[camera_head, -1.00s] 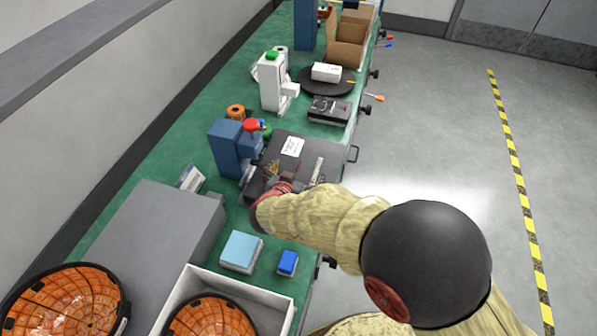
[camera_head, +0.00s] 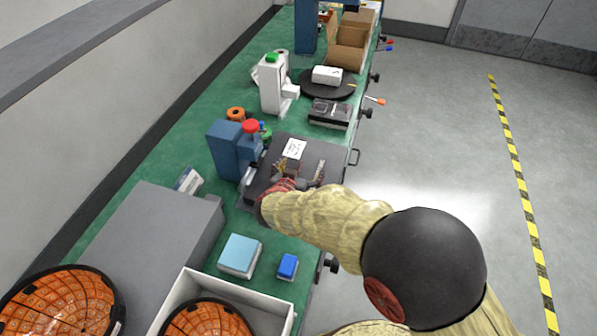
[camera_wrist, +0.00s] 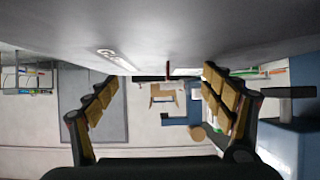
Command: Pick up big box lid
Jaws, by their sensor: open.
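A flat dark grey box with a lid (camera_head: 325,150) lies on the green bench, with a white label and a pale strip on its top. I take this top to be the big box lid. My gripper (camera_head: 303,172) is over the near part of the lid in the head view. In the wrist view, my gripper (camera_wrist: 160,77) has its two padded fingers wide apart with nothing between them. The lid's grey surface (camera_wrist: 190,30) fills the top of that view, close to the fingers. I cannot tell whether they touch it. My wrist hides the lid's near edge.
A blue device with a red knob (camera_head: 228,150) stands against the box's left side. A light blue box (camera_head: 240,255) and small blue box (camera_head: 287,265) lie nearer. A black device (camera_head: 330,112) lies beyond. Open floor (camera_head: 430,130) is to the right.

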